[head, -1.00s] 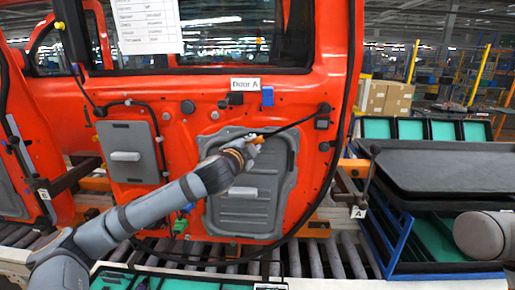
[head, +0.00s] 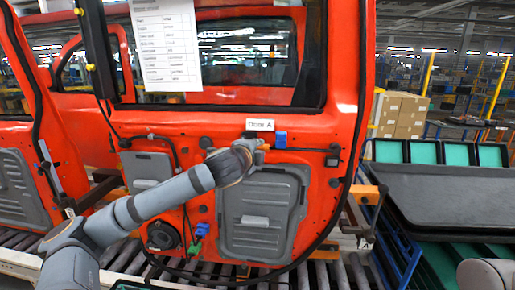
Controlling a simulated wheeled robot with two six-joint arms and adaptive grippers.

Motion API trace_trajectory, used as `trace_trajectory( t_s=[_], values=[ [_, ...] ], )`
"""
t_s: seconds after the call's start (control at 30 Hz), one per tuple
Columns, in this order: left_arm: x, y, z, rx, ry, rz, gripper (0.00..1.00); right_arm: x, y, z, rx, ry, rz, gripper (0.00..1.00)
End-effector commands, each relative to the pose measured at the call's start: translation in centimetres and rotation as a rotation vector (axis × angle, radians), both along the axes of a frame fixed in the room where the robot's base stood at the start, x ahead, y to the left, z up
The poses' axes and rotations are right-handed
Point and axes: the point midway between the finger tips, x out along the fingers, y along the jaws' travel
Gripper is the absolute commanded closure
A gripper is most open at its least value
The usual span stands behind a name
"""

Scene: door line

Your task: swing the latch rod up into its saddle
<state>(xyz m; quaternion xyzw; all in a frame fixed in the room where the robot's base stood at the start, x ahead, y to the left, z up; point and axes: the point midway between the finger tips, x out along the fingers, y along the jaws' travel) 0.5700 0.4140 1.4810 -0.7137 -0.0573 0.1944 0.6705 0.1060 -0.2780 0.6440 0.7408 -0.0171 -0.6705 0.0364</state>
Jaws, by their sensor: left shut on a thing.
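The latch rod (head: 300,150) is a thin dark rod on the red door (head: 340,95). It runs nearly level from a black pivot fitting (head: 333,149) at the right to my left gripper (head: 262,146). The left gripper is shut on the rod's left end. It sits just below the "Door A" label, close under a small dark fitting (head: 250,134) that looks like the saddle. The gripper partly hides the rod's end, and I cannot tell whether the rod touches the saddle.
A blue block (head: 280,139) sits on the door just above the rod. A grey panel (head: 262,215) lies below. A hanging paper sheet (head: 165,45) is at the upper left. A dark padded bench (head: 455,195) and teal trays (head: 423,152) stand at the right.

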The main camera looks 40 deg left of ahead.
Motion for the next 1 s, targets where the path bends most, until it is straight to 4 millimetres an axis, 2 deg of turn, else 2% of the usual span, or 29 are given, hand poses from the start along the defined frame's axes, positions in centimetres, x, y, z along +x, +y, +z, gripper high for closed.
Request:
trace_trajectory(
  t_s=[0.3, 0.33, 0.47, 0.8, 0.87, 1.0],
  values=[
    [0.0, 0.1, 0.4, 0.010, -0.009, 0.002, 1.00, 0.0, 0.0, 0.0, 0.000, 0.000, 0.000, 0.60],
    [0.0, 0.1, 0.4, 0.010, -0.009, 0.002, 0.76, 0.0, 0.0, 0.0, 0.000, 0.000, 0.000, 0.60],
    [0.0, 0.1, 0.4, 0.009, -0.008, 0.002, 0.58, 0.0, 0.0, 0.0, 0.000, 0.000, 0.000, 0.60],
    [0.0, 0.1, 0.5, 0.003, -0.007, 0.003, 0.57, 0.1, -0.2, 0.0, -0.003, -0.001, 0.001, 0.60],
    [0.0, 0.1, 1.0, 0.001, -0.010, 0.004, 0.57, 0.1, -0.2, 0.0, -0.002, -0.001, 0.000, 0.60],
    [0.0, -0.1, 3.2, -0.003, -0.017, -0.002, 0.57, 0.1, -0.1, 0.0, -0.001, -0.001, 0.000, 0.60]
  ],
)
